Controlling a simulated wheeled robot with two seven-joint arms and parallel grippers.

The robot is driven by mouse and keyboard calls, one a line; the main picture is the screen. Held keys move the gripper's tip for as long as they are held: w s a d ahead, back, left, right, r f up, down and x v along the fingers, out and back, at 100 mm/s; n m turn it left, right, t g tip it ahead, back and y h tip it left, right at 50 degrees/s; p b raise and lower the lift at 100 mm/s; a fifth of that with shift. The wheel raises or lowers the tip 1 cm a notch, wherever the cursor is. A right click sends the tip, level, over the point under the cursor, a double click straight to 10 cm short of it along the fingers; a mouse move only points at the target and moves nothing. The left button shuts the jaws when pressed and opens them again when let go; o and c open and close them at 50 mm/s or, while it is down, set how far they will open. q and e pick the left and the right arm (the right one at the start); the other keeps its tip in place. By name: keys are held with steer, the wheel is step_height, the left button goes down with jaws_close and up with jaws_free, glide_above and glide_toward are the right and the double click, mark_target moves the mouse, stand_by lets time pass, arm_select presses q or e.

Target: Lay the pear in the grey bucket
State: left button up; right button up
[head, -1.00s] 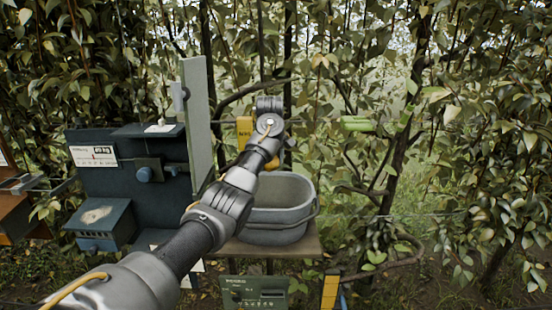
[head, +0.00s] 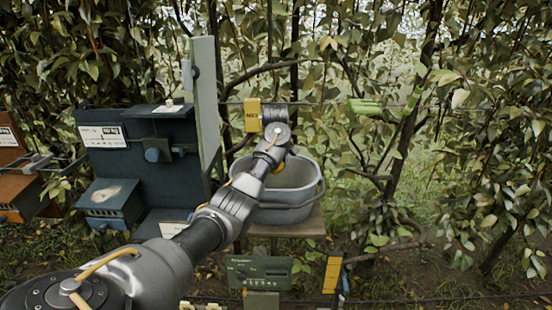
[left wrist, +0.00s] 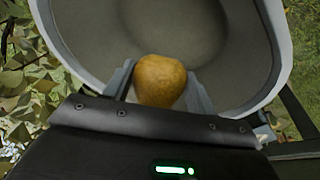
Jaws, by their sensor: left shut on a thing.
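The grey bucket (head: 300,205) stands on a small wooden shelf (head: 312,224) in the middle of the head view. My left arm reaches in from the lower left, and its wrist is over the bucket's back left part. In the left wrist view my left gripper (left wrist: 160,78) is shut on the brownish-yellow pear (left wrist: 160,80), one finger on each side. Behind the pear I see the inside of the bucket (left wrist: 270,60), which looks empty where it shows. In the head view the pear is mostly hidden by my arm. My right gripper does not show.
A blue-grey cabinet (head: 140,160) with a tall pale panel (head: 205,100) stands close to the left of the bucket. A yellow tag (head: 252,115) hangs behind my wrist. A green sign (head: 258,271) is below the shelf. Branches and leaves surround the place.

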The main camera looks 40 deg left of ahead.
arm_select(q)
steer(key=x, duration=0.2)
steer(key=b+x, duration=0.1)
steer(key=x, duration=0.1)
steer(key=shift+s+d+f, duration=0.1)
steer(key=shift+s+d, duration=0.2)
steer(key=x, duration=0.1)
steer(key=b+x, duration=0.1)
steer(key=x, duration=0.1)
steer(key=s+x, duration=0.1)
steer(key=x, duration=0.1)
steer(key=shift+d+f, duration=0.2)
steer(key=shift+d, duration=0.1)
steer(key=shift+s+b+x, duration=0.15)
steer(key=shift+b+x, duration=0.2)
steer(key=shift+x, duration=0.35)
steer(key=shift+s+b+x, duration=0.1)
steer(key=shift+b+x, duration=0.2)
steer(key=shift+x, duration=0.45)
steer(key=shift+d, duration=0.15)
steer(key=shift+f, duration=0.75)
steer(key=o, duration=1.1)
steer(key=shift+o, duration=0.2)
